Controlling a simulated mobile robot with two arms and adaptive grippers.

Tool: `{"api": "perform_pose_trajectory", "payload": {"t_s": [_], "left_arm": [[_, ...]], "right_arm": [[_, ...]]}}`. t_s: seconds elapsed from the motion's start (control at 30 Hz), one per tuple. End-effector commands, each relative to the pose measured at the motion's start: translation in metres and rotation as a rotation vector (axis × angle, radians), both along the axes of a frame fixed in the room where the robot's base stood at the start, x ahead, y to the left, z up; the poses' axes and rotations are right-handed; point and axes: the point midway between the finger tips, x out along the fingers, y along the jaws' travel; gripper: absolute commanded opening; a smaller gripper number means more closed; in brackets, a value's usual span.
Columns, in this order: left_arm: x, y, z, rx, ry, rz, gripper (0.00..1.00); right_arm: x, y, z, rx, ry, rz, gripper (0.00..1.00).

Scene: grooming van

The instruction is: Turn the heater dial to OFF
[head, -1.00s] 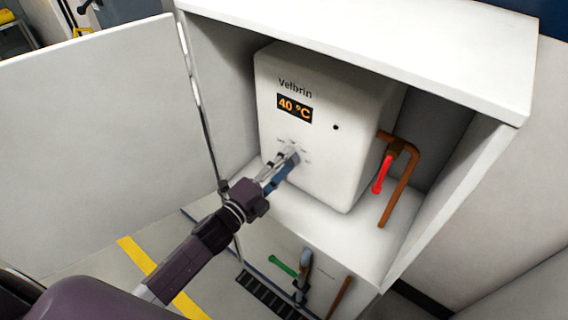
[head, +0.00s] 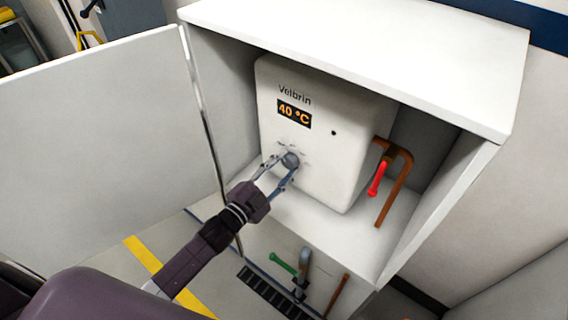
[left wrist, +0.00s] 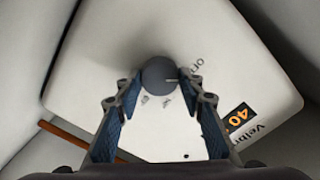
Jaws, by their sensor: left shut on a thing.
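The heater (head: 330,140) is a white box marked "Velbrin" inside an open cabinet, and its display (head: 294,114) reads 40 °C. Its round grey dial (head: 290,160) is on the front face below the display. My right gripper is in neither view.
The cabinet door (head: 100,140) stands open at left. A copper pipe with a red-handled valve (head: 377,178) is right of the heater. A green-handled valve (head: 282,264) and a dark floor grate (head: 270,293) are below.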

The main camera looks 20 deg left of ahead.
Motion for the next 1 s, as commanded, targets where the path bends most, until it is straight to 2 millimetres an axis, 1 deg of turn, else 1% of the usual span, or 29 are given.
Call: {"api": "perform_pose_trajectory", "payload": {"t_s": [0.1, 0.3, 0.87, 0.9, 1.0], "left_arm": [[-0.0001, 0.0, 0.0002, -0.059, 0.024, 0.001, 0.12], [0.0, 0.0003, -0.0005, -0.123, 0.047, 0.001, 0.12], [-0.0002, 0.0002, -0.0012, -0.151, 0.057, 0.001, 0.12], [-0.0003, 0.0002, -0.0013, -0.151, 0.057, 0.001, 0.39], [-0.0003, 0.0001, -0.0012, -0.151, 0.057, 0.001, 0.5]], "right_arm": [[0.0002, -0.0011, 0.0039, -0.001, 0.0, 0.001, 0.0], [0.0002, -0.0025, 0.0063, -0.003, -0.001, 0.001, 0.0], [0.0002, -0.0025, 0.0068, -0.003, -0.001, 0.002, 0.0], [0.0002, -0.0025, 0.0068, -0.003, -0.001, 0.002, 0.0], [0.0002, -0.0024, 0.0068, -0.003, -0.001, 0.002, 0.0]]}}
